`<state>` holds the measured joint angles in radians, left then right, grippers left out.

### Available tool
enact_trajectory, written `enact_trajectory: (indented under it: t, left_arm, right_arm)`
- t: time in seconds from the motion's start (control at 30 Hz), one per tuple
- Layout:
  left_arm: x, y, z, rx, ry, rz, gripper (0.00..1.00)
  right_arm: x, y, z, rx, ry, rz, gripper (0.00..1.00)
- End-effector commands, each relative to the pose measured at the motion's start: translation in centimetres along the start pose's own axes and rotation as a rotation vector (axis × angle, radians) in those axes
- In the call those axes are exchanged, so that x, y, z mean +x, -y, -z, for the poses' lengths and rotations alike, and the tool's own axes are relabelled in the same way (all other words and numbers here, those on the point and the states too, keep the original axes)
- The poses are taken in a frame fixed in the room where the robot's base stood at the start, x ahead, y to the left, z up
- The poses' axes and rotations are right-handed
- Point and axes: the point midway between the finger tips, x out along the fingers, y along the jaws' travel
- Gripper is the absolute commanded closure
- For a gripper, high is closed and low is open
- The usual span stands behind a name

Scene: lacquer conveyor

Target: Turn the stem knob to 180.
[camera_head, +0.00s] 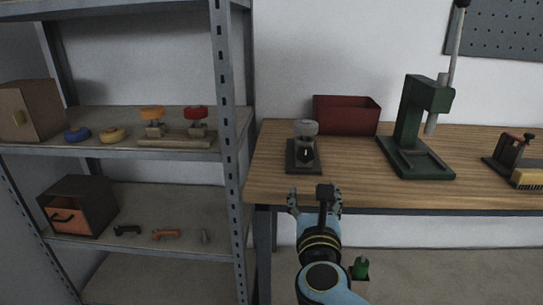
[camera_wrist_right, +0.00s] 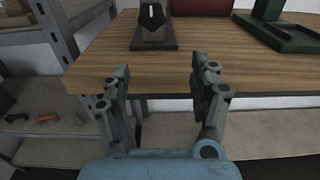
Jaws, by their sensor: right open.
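My right gripper (camera_head: 315,203) is open and empty in front of the table's front edge, apart from the knob and nearer to me. My left gripper is not in view.
A red bin (camera_head: 346,114) stands behind the knob. A green press (camera_head: 408,120) with a lever stands to the right, then a small red-handled device (camera_head: 512,146) and a yellow brush (camera_head: 527,179). A metal shelf (camera_head: 225,90) with valves and tools stands left.

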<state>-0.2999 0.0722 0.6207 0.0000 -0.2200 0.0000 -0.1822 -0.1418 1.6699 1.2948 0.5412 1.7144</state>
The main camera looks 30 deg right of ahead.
Motion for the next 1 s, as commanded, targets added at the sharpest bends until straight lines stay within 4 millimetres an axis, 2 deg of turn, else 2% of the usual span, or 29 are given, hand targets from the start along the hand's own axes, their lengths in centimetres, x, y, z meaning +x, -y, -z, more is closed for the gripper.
enact_trajectory:
  t: [0.03, 0.17, 0.37, 0.7, 0.83, 1.0]
  left_arm:
    - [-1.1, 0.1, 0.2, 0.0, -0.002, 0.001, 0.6]
    - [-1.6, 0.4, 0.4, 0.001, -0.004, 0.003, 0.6]
    - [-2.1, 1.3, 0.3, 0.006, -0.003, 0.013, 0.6]
    - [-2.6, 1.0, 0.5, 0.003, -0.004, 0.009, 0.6]
    - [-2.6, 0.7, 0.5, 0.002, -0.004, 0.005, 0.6]
    - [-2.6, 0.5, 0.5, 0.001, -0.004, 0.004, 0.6]
  right_arm:
    - [0.1, -0.3, -2.1, 0.022, 0.012, 0.003, 0.38]
    - [0.4, -0.7, -3.0, 0.031, 0.016, 0.003, 0.38]
    - [2.9, -0.8, -3.2, 0.027, 0.021, 0.001, 0.38]
    - [9.3, -0.8, -3.1, 0.025, 0.019, 0.0, 0.38]
    - [10.6, -0.8, -3.1, 0.025, 0.018, 0.0, 0.38]
    - [11.1, -0.8, -3.0, 0.025, 0.017, 0.0, 0.38]
